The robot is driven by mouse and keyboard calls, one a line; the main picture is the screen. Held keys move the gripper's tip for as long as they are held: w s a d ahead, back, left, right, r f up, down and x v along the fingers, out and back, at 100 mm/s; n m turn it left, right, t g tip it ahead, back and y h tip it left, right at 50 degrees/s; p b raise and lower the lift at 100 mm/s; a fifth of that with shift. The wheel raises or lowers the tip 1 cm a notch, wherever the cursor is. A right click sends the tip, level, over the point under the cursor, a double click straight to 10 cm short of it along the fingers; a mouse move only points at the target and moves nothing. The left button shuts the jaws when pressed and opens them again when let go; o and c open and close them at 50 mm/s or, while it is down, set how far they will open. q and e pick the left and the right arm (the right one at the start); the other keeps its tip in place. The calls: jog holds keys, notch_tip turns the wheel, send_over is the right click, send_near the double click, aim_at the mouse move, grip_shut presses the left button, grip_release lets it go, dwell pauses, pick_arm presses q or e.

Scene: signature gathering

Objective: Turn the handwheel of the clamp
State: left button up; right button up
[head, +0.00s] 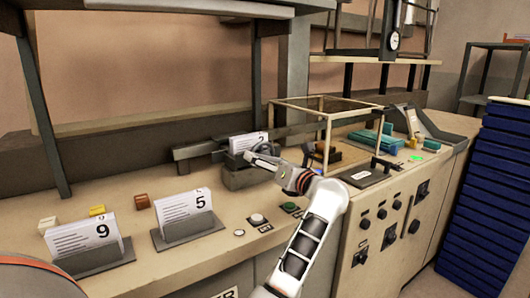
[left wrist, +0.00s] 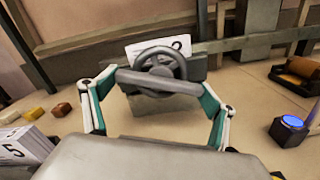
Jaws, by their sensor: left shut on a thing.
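The clamp (head: 240,178) is a dark grey block on the bench, with a card numbered 2 (head: 248,141) standing behind it. Its round grey handwheel (left wrist: 160,54) faces me in the left wrist view, with a grey bar (left wrist: 158,81) across its lower front. My left gripper (head: 268,163) is at the clamp. In the left wrist view the left gripper (left wrist: 158,84) has its teal-padded fingers on either side of the bar, shut on its two ends. The gripper covers the wheel in the head view. My right gripper is not in view.
Cards numbered 9 (head: 90,240) and 5 (head: 185,212) stand in holders at the left. A white button (head: 257,219) and a green one (head: 290,206) lie in front. A clear box frame (head: 325,115) stands right of the clamp. Blue stacked trays (head: 495,190) are at the far right.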

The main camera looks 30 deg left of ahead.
pick_arm(q)
jog(key=shift+r+m+p, duration=0.3)
jog(key=shift+m+p, duration=0.1)
jog(key=m+p, duration=0.2)
jog(key=p, duration=0.1)
jog(key=shift+f+m, duration=0.15)
jog(key=shift+m, duration=0.25)
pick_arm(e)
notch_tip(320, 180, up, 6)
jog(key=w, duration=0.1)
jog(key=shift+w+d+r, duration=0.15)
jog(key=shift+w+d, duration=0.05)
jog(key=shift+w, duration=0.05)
pick_arm(q)
jog(key=shift+m, duration=0.3)
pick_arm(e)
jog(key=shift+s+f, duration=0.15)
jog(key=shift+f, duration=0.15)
pick_arm(q)
jog(key=o, duration=1)
jog(key=shift+o, duration=0.2)
jog(key=shift+f, duration=0.1)
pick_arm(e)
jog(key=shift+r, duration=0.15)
